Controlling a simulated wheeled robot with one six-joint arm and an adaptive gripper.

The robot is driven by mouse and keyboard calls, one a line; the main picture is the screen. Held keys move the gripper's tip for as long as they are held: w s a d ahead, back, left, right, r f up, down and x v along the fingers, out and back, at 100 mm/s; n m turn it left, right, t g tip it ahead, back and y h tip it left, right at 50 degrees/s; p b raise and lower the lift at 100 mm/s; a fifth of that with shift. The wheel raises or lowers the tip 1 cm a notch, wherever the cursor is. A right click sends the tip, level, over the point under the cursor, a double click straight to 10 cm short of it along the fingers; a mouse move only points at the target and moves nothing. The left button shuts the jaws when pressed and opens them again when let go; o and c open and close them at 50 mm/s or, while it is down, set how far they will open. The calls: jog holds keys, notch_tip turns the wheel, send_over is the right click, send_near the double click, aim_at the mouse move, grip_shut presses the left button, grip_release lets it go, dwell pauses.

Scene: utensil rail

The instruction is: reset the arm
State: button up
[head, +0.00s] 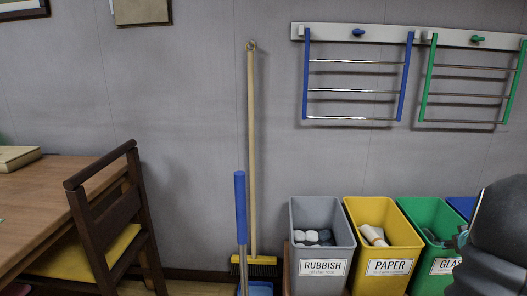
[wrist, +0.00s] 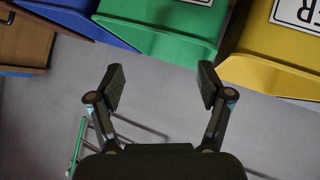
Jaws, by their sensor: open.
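My gripper (wrist: 161,88) is open and empty in the wrist view, its two fingers apart with grey wall or floor surface behind them. The green bin (wrist: 165,45) is just beyond the fingertips in that view; I see no contact. In the head view, part of my arm (head: 494,240) shows at the right edge, in front of the bins, and its fingers are not clearly seen there. A blue rack (head: 355,90) and a green rack (head: 470,95) hang on the wall rail at the upper right.
A grey rubbish bin (head: 321,245), a yellow paper bin (head: 383,247) and a green glass bin (head: 430,240) stand along the wall; a blue bin is partly hidden. A broom (head: 252,150) leans on the wall. A chair (head: 110,215) and table (head: 40,200) are at left.

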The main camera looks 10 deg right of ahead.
jog(key=s+a+r+n+g+y, duration=0.1)
jog(key=s+a, duration=0.4)
jog(key=a, duration=1.2)
jog(key=s+a+r+n+g+y, duration=0.1)
jog(key=s+a+r+y, duration=0.3)
jog(key=a, duration=1.4)
jog(key=s+a+r+n+y, duration=0.1)
jog(key=s+a, duration=0.7)
jog(key=a, duration=0.9)
jog(key=shift+s+a+r+g+y, duration=0.15)
jog(key=shift+s+r+g+y, duration=0.2)
jog(key=shift+r+y, duration=0.35)
